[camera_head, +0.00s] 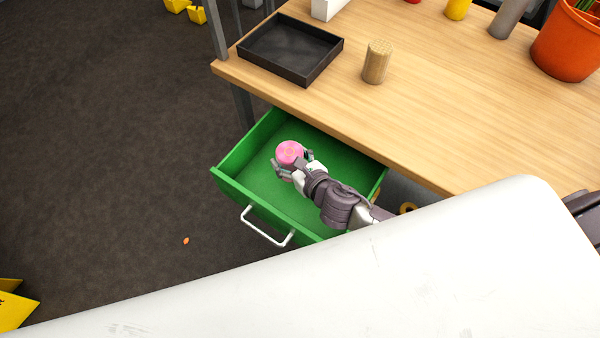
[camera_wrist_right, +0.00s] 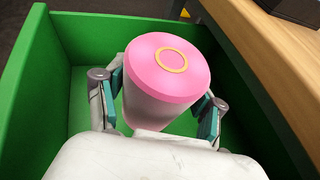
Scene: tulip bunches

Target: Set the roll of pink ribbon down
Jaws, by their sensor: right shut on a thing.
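The roll of pink ribbon (camera_head: 289,152) is between the fingers of my right gripper (camera_head: 292,165), over the open green drawer (camera_head: 232,186). In the right wrist view the roll (camera_wrist_right: 165,70) shows a pink end with a gold ring, and the two fingers of the gripper (camera_wrist_right: 160,105) press on its sides. Green drawer walls (camera_wrist_right: 45,75) surround it there. Whether the roll touches the drawer floor I cannot tell. My left gripper is not in view.
The wooden table (camera_head: 440,110) stands above and behind the drawer. On it are a black tray (camera_head: 291,48), a bundle of sticks (camera_head: 377,62) and an orange pot (camera_head: 568,45). The drawer floor around the roll looks empty.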

